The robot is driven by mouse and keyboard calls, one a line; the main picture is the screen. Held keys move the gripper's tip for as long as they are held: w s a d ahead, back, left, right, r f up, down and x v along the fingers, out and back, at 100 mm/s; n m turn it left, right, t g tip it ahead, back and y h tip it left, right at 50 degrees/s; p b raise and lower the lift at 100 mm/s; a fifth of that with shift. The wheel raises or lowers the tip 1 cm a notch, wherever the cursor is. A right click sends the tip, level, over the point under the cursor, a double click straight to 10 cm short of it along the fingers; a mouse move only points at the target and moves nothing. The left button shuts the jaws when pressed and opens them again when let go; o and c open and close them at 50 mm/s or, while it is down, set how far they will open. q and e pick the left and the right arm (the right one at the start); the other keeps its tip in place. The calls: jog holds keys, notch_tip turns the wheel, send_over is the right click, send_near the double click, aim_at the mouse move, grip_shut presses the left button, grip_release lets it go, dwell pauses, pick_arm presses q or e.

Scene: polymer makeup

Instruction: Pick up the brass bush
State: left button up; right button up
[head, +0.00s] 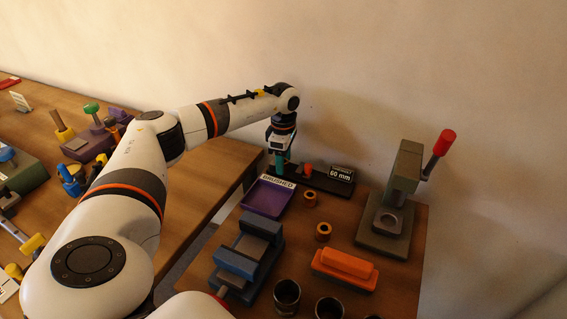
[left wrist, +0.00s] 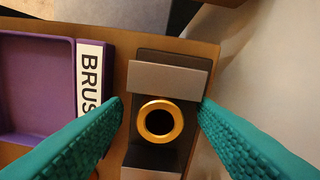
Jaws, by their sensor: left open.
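The brass bush (left wrist: 141,122) shows in the left wrist view as a gold ring with a dark bore, seen from above. It sits on a dark holder between two grey blocks. My left gripper (left wrist: 161,102) is open, with one teal finger on each side of the bush and gaps to it. In the head view my left gripper (head: 281,162) points down at the left end of a long dark gauge base (head: 324,183), and the bush there is hidden. Two more brass-coloured rings, one nearer the tray (head: 310,199) and one further forward (head: 323,231), stand on the table.
A purple tray (head: 268,197) labelled BRUSHED lies close to the left of the holder. A 60 mm display (head: 341,174) stands on the base's right end. A press with a red knob (head: 445,138), a blue vise (head: 250,247) and an orange block (head: 345,267) stand around.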

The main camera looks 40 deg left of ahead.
pick_arm(q)
jog(key=shift+f, duration=0.4)
jog(key=shift+c, duration=0.4)
jog(key=shift+r, duration=0.1)
grip_shut()
